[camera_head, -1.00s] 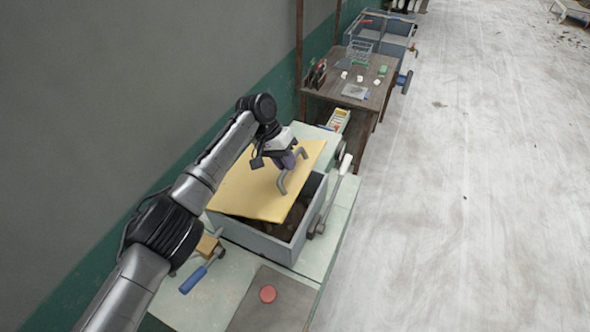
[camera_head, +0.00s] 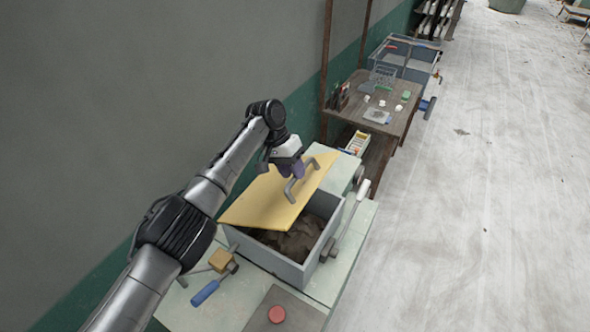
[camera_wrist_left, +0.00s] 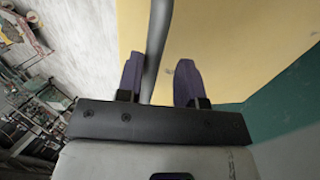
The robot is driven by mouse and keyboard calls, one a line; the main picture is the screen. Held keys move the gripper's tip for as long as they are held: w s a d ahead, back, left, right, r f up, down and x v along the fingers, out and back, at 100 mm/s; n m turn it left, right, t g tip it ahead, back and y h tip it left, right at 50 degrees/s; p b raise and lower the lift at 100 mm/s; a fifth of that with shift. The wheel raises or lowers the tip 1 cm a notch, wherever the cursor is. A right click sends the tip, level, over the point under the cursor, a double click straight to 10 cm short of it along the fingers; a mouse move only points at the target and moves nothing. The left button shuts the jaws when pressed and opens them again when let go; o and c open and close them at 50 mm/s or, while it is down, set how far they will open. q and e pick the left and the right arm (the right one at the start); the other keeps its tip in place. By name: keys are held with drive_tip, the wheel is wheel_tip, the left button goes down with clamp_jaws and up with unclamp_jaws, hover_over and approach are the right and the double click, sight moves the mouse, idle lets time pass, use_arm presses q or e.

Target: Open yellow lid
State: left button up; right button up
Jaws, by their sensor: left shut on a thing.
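The yellow lid (camera_head: 262,203) is tilted up over the grey box (camera_head: 290,268), its right part uncovered. Brown clay (camera_head: 296,240) shows inside the box. A grey bar handle (camera_head: 301,183) stands on the lid. My left gripper (camera_head: 292,172) is at the lid's handle and shut on it. In the left wrist view the handle (camera_wrist_left: 156,45) passes between the purple fingers of the gripper (camera_wrist_left: 160,82), with the yellow lid (camera_wrist_left: 225,45) beyond. My right gripper is not in view.
A wooden table (camera_head: 372,105) with small items stands behind. The wall is close on the left; the floor (camera_head: 480,200) at right is clear.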

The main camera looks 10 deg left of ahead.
use_arm(q)
drive_tip(key=o, duration=0.3)
drive_tip(key=shift+a, duration=0.4)
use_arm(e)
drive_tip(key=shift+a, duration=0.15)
